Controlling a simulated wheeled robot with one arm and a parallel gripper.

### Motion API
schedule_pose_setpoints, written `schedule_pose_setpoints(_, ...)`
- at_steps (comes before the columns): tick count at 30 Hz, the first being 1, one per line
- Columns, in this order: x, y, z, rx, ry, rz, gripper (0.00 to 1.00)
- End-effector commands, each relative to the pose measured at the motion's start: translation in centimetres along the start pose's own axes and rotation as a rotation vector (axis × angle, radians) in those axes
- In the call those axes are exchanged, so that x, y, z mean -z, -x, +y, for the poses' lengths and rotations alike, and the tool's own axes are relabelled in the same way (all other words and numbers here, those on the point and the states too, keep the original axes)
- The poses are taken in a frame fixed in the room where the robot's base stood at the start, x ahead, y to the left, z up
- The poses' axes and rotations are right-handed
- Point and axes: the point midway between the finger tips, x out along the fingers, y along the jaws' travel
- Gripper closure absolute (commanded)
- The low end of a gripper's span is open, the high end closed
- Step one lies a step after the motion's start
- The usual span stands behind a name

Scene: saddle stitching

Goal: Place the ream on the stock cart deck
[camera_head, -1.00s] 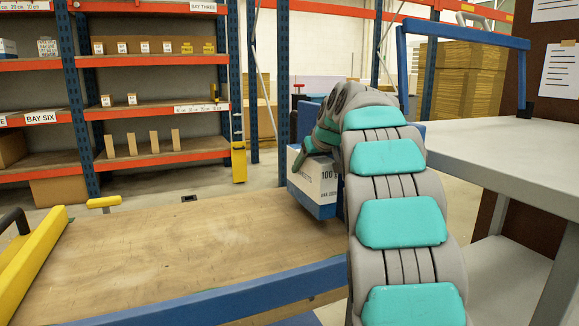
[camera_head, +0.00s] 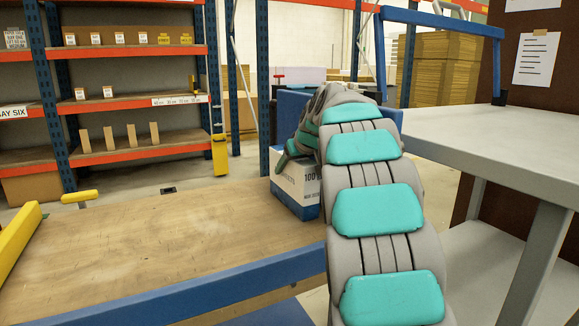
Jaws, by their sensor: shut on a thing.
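The ream (camera_head: 296,188) is a white and blue block with "100" printed on its side, near the middle of the view. My gripper (camera_head: 290,155) is shut on it from above. The fingers are partly hidden by the ream and by my arm, which comes in from the lower right. The stock cart deck (camera_head: 165,245) is a bare wooden board with a blue front rail. The ream is at the deck's far right edge; I cannot tell whether it touches the deck.
A grey table (camera_head: 490,140) stands to the right. A shelf rack (camera_head: 135,105) with boxes stands at the back left. Yellow handles (camera_head: 80,197) rise at the deck's left side. The deck's middle is clear.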

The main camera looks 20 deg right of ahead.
Motion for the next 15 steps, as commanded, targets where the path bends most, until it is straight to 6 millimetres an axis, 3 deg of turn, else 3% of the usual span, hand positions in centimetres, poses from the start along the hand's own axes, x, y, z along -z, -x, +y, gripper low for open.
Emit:
schedule_pose_setpoints(1, 0.06, 0.04, 0.02, -0.001, 0.001, 0.003, 0.35)
schedule_pose_setpoints(9, 0.00, 0.00, 0.00, 0.000, 0.000, 0.001, 0.08)
schedule_pose_setpoints(15, -0.01, -0.01, -0.01, 0.000, 0.000, 0.000, 0.08)
